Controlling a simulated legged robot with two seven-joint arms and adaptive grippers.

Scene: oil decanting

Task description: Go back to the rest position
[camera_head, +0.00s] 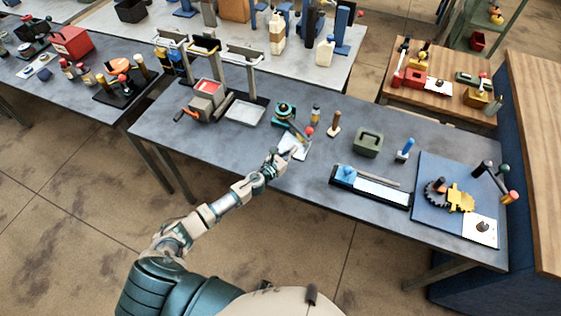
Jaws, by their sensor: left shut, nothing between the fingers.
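My left arm reaches up from the lower left of the head view. A dark teal device (285,113) and a red ball (309,131) stand just beyond the gripper. My right gripper is not in view.
On the bench, a grey tray (246,111) and a red-and-grey machine (207,98) stand left. A green box (368,142), a black-and-blue fixture (370,186) and a blue board (431,175) with gears stand right. Open floor (85,195) lies in front.

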